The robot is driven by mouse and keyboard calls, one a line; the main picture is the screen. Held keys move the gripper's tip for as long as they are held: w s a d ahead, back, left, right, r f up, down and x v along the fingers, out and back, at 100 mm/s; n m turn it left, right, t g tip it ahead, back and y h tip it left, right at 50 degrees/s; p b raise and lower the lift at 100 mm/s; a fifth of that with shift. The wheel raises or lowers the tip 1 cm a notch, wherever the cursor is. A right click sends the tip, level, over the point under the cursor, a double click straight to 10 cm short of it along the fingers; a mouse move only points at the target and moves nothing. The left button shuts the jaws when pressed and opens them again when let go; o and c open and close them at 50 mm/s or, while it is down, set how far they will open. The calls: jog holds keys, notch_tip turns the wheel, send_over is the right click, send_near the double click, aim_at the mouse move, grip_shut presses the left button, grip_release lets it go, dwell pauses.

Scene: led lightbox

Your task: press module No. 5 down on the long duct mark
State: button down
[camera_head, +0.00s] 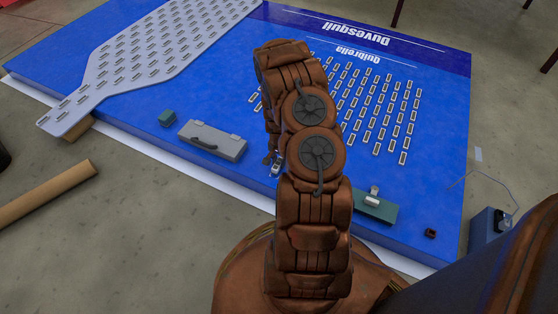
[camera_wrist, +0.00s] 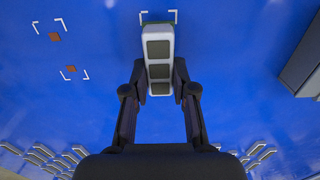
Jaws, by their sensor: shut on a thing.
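In the wrist view my gripper (camera_wrist: 160,88) is shut on a long pale grey module (camera_wrist: 159,31) with several dark square panels. Its far end reaches white corner brackets (camera_wrist: 174,14) on the blue board, which look like a long mark; most of that mark is hidden under the module. I cannot read a number on the module, nor tell whether it touches the board. In the head view my arm hides most of the gripper; a small pale part (camera_head: 276,169) shows at its left edge.
The blue board (camera_head: 235,90) carries rows of small modules (camera_head: 384,110) and a grey perforated panel (camera_head: 115,75). A green plate (camera_head: 377,208) lies right. Smaller bracket marks (camera_wrist: 72,76) show left.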

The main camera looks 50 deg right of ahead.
jog(key=shift+f+b, duration=0.35)
jog(key=shift+f, duration=0.5)
jog(key=c, duration=0.9)
grip_release()
jog(key=shift+o, duration=0.2)
jog(key=shift+r+p, duration=1.4)
jog(key=shift+r, duration=2.65)
